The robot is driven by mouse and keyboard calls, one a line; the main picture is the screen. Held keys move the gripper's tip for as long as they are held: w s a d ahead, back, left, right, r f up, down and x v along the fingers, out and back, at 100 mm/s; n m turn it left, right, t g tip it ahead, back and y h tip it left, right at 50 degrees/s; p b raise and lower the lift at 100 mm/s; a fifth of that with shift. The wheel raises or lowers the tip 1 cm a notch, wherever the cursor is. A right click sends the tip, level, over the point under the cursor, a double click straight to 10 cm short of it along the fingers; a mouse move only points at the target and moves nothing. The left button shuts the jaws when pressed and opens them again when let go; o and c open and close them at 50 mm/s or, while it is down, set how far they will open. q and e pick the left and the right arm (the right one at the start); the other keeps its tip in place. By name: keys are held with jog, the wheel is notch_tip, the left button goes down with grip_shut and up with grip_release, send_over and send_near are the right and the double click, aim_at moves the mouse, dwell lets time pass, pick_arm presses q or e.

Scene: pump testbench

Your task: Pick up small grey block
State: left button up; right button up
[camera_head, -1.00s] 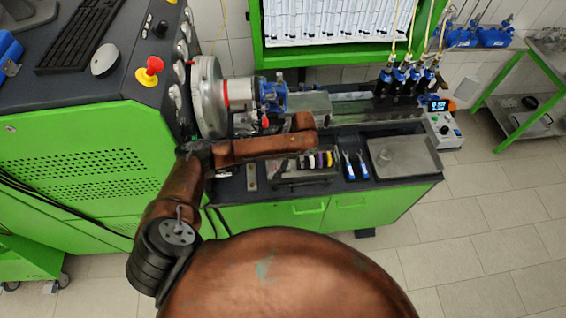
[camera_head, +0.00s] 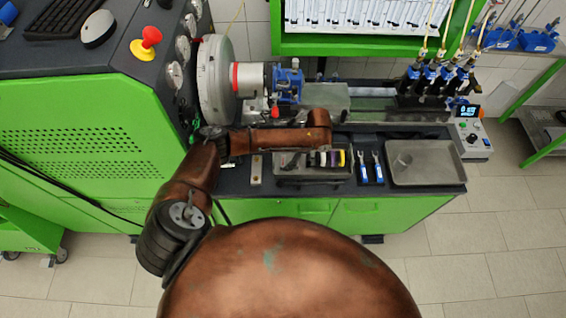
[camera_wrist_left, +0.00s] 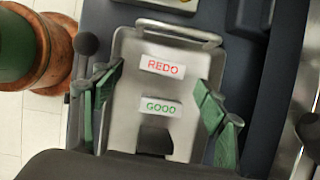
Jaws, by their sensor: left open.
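My left gripper (camera_wrist_left: 158,108) shows in the left wrist view, open, with green-padded fingers spread and nothing held between them. It is over a grey metal tray (camera_wrist_left: 205,55) with a handle and white labels reading REDO and GOOD. A dark grey shape (camera_wrist_left: 155,138) lies below the GOOD label, partly hidden by the gripper body; I cannot tell whether it is the small grey block. In the head view my left forearm reaches rightward over the bench, and its fingers cannot be made out. My right gripper is not in view.
On the bench are a flat light metal piece (camera_head: 256,169), two blue-handled tools (camera_head: 370,172) and a grey tray (camera_head: 440,175). A large metal wheel (camera_head: 214,82) and pump rig stand behind my forearm. The green cabinet (camera_head: 85,135) rises at the left.

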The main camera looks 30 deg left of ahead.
aim_at(284, 161)
pick_arm(q)
jog(key=x, duration=0.4)
jog(key=shift+w+a+f, duration=0.15)
jog(key=shift+f, duration=0.25)
jog(key=shift+c, duration=0.5)
jog(key=c, duration=0.9)
jog(key=shift+c, duration=0.2)
